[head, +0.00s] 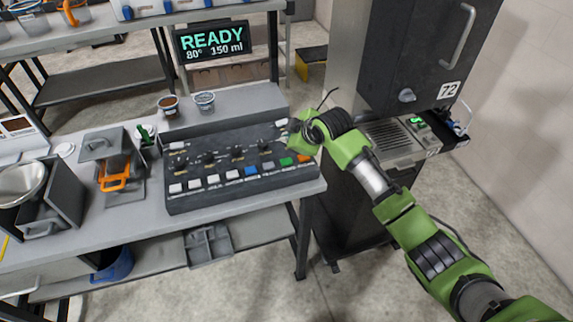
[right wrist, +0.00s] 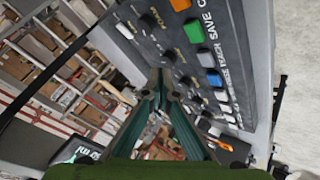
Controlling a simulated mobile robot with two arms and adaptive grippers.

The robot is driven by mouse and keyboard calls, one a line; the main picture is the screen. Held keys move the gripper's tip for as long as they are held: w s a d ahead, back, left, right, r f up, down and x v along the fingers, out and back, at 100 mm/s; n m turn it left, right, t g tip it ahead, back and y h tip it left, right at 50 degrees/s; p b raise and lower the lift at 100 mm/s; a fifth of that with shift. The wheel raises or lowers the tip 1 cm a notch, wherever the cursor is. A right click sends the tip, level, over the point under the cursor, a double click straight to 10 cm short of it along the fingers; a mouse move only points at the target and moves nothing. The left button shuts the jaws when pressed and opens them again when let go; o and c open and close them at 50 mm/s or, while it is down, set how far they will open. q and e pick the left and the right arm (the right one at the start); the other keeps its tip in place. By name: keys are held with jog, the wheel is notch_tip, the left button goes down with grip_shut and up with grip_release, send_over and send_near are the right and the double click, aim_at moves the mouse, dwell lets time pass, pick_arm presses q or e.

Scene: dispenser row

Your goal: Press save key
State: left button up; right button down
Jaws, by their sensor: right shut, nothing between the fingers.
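The control panel (head: 215,200) is a dark box on the grey bench with a front row of white, blue, grey, green and orange keys. The word SAVE stands beside the green key (right wrist: 193,31) in the right wrist view; this key also shows near the panel's right end in the head view (head: 287,161). My right gripper (head: 291,134) is over the panel's right end, behind the green key. In the right wrist view its fingers (right wrist: 160,84) are together and empty, with the green key up and to the right of the tips. My left gripper is out of view.
Knobs and switches (head: 237,151) stand behind the keys. A display (head: 212,41) reads READY, 80°, 150 ml. Two small cups (head: 204,101) stand behind the panel. An orange-handled device (head: 113,183) stands to its left; a tall dark machine (head: 405,50) stands to its right.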

jog(key=b, duration=0.3)
send_over(287, 162)
notch_tip(287, 162, down, 4)
jog(key=shift+s+f, duration=0.1)
jog(key=shift+f, duration=0.1)
jog(key=shift+f+b, duration=0.55)
jog(key=shift+f, duration=0.45)
jog(key=shift+f, duration=0.1)
jog(key=shift+f, duration=0.3)
jog(key=shift+f, duration=0.55)
dwell(0.9)
jog(key=shift+r+p, duration=0.8)
jog(key=shift+r, duration=0.15)
